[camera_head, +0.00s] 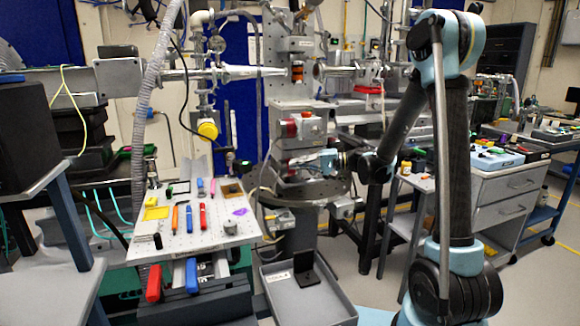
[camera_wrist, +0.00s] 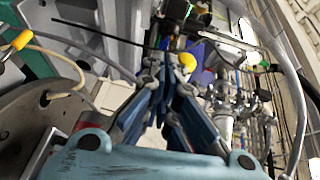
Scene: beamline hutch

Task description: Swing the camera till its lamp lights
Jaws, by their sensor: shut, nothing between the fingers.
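I cannot clearly pick out the camera or its lamp. A grey box with a red round face (camera_head: 305,127) sits on the central post and may be part of it; I see no lit lamp on it. My gripper (camera_head: 292,164) reaches in from the right, low in front of the central stage, below that box. In the wrist view my gripper (camera_wrist: 170,65) shows blue-grey fingers brought together, with nothing held between them. Whether the fingers touch anything is not clear.
A white perforated board (camera_head: 215,235) with pens and small parts stands left of the stage. A grey tray (camera_head: 305,300) is below it. A yellow knob (camera_head: 207,130) hangs on the pipework; it also shows in the wrist view (camera_wrist: 187,62). A drawer cabinet (camera_head: 505,195) stands right.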

